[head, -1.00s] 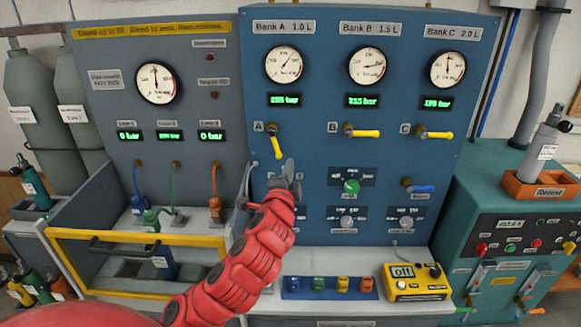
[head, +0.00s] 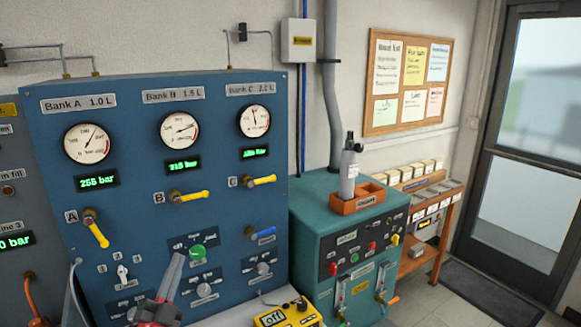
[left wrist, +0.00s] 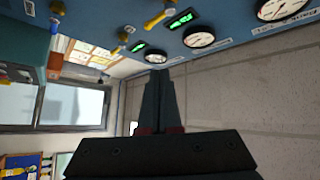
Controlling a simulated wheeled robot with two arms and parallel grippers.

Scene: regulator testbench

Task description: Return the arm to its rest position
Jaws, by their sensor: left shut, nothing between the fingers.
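My left gripper (head: 170,284) shows at the bottom of the head view, in front of the lower part of the blue panel (head: 135,170). Its dark fingers are together and hold nothing. In the left wrist view the shut fingers (left wrist: 159,85) point toward the panel, which lies along the top of that picture. The yellow lever of Bank A (head: 97,232) slants down to the right, up and left of the gripper. A green knob (head: 197,252) is just right of the fingertips. My right gripper is in no view.
A teal cabinet (head: 325,215) with an orange tray (head: 357,203) holding a grey cylinder (head: 348,170) stands right of the panel. A yellow meter (head: 285,315) sits at the panel's foot.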

